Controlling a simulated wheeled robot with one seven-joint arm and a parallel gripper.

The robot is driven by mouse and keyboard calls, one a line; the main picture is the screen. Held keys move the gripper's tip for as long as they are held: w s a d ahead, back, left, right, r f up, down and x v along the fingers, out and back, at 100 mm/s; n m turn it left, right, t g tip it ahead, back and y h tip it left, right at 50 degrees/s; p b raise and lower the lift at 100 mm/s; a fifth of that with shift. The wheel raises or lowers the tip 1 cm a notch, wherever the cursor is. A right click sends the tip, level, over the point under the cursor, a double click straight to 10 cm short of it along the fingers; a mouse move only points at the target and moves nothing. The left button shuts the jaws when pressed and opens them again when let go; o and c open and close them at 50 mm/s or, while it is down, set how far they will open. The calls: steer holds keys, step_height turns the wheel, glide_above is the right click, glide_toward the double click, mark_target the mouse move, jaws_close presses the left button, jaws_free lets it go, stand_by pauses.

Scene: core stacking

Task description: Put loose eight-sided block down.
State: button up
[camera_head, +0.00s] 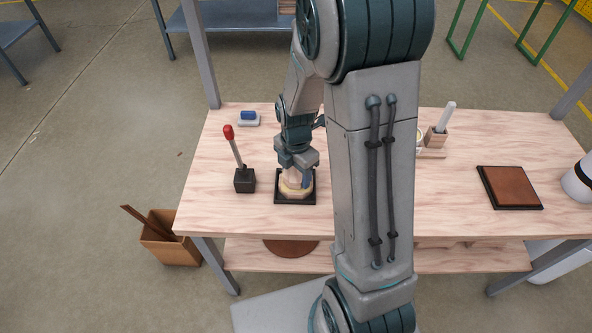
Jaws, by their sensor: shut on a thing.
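My gripper (296,170) points down at the left-middle of the wooden table. It is shut on a pale wooden eight-sided block (292,191), partly hidden by the fingers. The block is over a black square base (282,200), inside its outline as seen from here. I cannot tell whether it rests on the base or on another piece. A small blue part (307,181) shows beside the fingers; what it belongs to is unclear.
A black block with a red-knobbed lever (244,180) stands close left of the base. A brown square pad (510,187) lies at right. My arm hides the table's middle.

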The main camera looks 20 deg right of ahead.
mark_target(296, 173)
steer(key=shift+f, duration=0.25)
steer(key=o, duration=1)
steer(key=shift+r, duration=0.1)
step_height(296, 173, up, 12)
steer(key=shift+s+r+m+t, duration=0.45)
steer(key=shift+s+r+m, duration=0.6)
steer(key=shift+s+m, duration=2.1)
steer(key=shift+s+r+m+t, duration=0.5)
steer(key=shift+s+r+m, duration=0.8)
steer(key=shift+m, duration=3.4)
steer(key=shift+s+r+m+t, duration=0.45)
steer(key=shift+s+r+m, duration=0.35)
steer(key=shift+s+m, duration=2.45)
